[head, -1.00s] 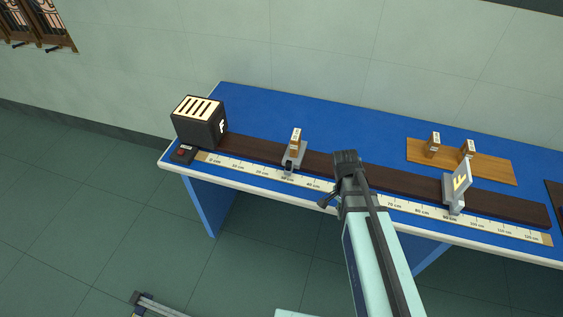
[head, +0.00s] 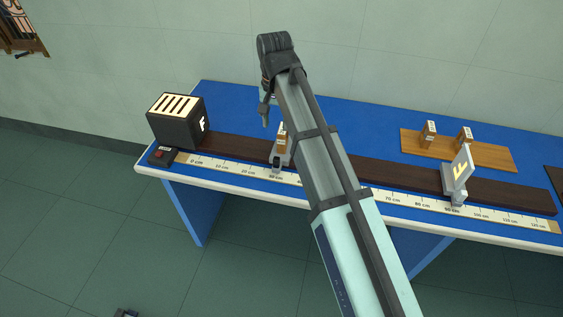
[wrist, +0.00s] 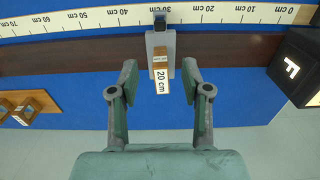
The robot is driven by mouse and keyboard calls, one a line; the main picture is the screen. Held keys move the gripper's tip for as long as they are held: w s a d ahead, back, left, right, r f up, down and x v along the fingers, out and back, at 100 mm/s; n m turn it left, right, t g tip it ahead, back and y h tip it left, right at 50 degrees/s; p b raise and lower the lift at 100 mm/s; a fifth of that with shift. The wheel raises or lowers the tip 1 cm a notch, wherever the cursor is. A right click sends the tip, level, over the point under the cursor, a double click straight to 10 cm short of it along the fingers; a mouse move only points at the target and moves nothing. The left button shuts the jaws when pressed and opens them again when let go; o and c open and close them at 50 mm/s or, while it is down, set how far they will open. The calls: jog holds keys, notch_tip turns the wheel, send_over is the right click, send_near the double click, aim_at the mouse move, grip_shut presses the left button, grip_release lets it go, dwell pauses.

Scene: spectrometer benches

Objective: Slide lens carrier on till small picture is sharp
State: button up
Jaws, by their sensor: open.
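The lens carrier (head: 280,155) stands on the dark rail (head: 340,166) near the 30 cm mark, partly hidden by my arm in the head view. In the wrist view the carrier (wrist: 160,50) shows from above with a wooden lens block labelled 20 cm (wrist: 162,80). My gripper (wrist: 161,78) is open, one finger on each side of the block, with gaps on both sides. In the head view my gripper (head: 265,115) is above and beside the carrier. The grey screen (head: 458,172) stands near 90 cm and shows a yellowish F; its sharpness is hard to judge.
A black lamp box (head: 177,121) with a lit F stands at the rail's left end, beside a red-button switch (head: 160,156). A wooden board (head: 490,157) with two more lens blocks lies at the back right. A scale (head: 235,168) runs along the front.

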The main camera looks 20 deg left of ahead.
aim_at(276, 158)
notch_tip(276, 158, down, 17)
jog(key=p, duration=0.3)
jog(key=shift+f+p, duration=0.1)
jog(key=shift+p, duration=0.3)
grip_shut()
